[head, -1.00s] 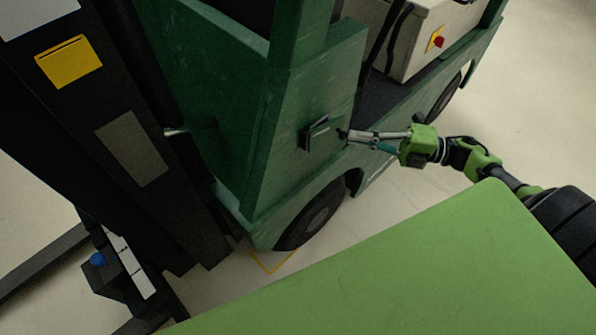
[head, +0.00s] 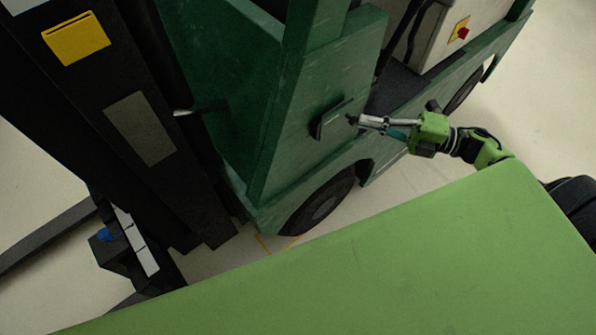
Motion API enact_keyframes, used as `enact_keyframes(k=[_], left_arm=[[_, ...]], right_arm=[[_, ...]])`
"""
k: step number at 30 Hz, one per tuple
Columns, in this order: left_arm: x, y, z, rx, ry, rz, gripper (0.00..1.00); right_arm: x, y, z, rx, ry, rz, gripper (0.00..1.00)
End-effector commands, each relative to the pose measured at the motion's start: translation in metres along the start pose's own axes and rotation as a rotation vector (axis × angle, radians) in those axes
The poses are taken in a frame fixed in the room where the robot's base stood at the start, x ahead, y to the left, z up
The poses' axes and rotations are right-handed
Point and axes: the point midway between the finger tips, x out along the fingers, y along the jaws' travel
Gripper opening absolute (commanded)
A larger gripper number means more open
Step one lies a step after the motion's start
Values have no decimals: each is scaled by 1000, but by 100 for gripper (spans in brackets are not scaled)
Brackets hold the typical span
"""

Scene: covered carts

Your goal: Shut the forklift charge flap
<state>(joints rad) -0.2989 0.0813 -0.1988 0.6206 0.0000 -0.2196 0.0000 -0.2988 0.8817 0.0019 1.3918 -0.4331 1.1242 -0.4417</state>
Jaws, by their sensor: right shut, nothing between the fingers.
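The forklift's green body (head: 320,75) fills the upper middle of the head view. The small charge flap (head: 331,118) is on its side panel above the wheel, with a dark edge showing. It looks at least partly open, but its exact angle is hard to tell. My right gripper (head: 353,119) comes in from the right, shut and empty. Its fingertips are just right of the flap, close to the panel; whether they touch the flap is unclear. My left gripper is not in view.
A forklift wheel (head: 318,203) sits below the flap. The dark mast (head: 130,110) stands at left. A grey box with a red knob (head: 463,33) is at upper right. A large light green surface (head: 330,265) fills the foreground. Pale floor is open at right.

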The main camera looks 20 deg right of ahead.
Motion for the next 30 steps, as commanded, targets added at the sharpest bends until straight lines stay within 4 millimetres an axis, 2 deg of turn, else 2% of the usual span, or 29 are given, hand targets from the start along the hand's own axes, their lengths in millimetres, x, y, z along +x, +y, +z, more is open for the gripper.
enact_keyframes(k=[5,15,21,30], left_arm=[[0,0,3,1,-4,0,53],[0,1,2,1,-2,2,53],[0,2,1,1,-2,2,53],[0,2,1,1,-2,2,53]], right_arm=[[-10,0,1,0,-2,1,0],[-80,-1,0,1,-3,-2,0],[-111,0,0,0,-2,-1,0],[-122,0,0,-1,-1,1,0]])
